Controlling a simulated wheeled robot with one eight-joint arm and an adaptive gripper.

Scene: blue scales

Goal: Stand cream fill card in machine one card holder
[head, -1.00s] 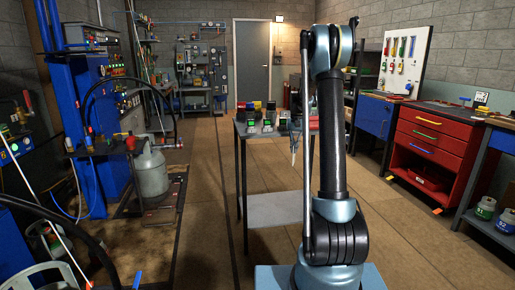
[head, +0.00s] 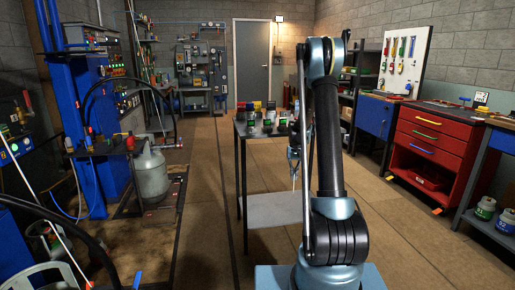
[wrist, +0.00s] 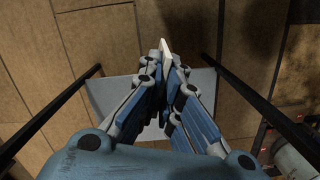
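My gripper (head: 293,155) hangs at the right side of the dark table in the head view, partly hidden by my arm. In the wrist view its fingers (wrist: 165,68) come together at the tips. A thin pale piece, which looks like the cream fill card (wrist: 165,50), stands out from between them. Any writing on it is too small to read. A blue filling machine (head: 88,115) stands at the left in the head view. I cannot tell which machine is number one or make out its card holder.
The dark table (head: 240,133) carries several small items at its back. Its grey lower shelf (wrist: 105,95) shows beneath my gripper. A grey gas cylinder (head: 151,170) stands left, and a red drawer cabinet (head: 433,143) right. The floor between machine and table is clear.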

